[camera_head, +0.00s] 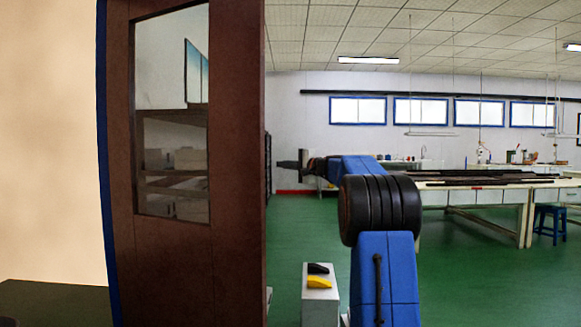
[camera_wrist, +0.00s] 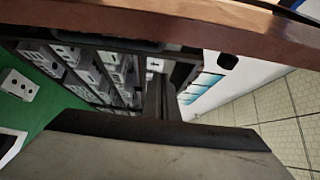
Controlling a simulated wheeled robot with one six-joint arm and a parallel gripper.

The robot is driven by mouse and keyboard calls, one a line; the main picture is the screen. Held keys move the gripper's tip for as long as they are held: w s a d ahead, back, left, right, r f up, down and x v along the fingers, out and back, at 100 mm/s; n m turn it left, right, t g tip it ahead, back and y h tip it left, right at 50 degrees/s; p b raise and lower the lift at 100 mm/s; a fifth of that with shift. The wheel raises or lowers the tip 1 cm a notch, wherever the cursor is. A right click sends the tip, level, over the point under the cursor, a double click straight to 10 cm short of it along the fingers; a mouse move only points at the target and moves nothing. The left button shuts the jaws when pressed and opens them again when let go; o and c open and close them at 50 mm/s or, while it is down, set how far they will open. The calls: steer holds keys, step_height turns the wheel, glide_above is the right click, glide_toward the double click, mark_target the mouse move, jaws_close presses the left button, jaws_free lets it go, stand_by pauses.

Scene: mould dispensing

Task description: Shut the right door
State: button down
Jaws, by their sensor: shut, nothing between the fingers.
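A brown door (camera_head: 237,150) with a tall glass pane stands upright at the left of the head view. It is the only door leaf I can make out there; I cannot tell from the picture alone whether it is the right one. My gripper (camera_head: 281,164) is shut and empty, pointing left just beside the door's right edge in the picture. I cannot tell whether they touch. In the wrist view my gripper (camera_wrist: 158,80) points up the picture, and a brown band, seemingly the door's edge (camera_wrist: 150,18), crosses the top. No handle shows.
A blue strip (camera_head: 102,150) and a pale wall (camera_head: 50,140) lie left of the door. A white box (camera_head: 319,290) with yellow and black items stands on the green floor. Lab tables (camera_head: 485,196) and a blue stool (camera_head: 550,220) are further right. Shelves with boxes (camera_wrist: 85,70) show in the wrist view.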

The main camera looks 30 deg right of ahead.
steer(key=shift+w+a, duration=0.25)
steer(key=shift+a, duration=0.5)
steer(key=shift+w+a, duration=0.25)
steer(key=shift+a, duration=0.5)
steer(key=shift+w+a, duration=0.25)
steer(key=shift+a, duration=0.5)
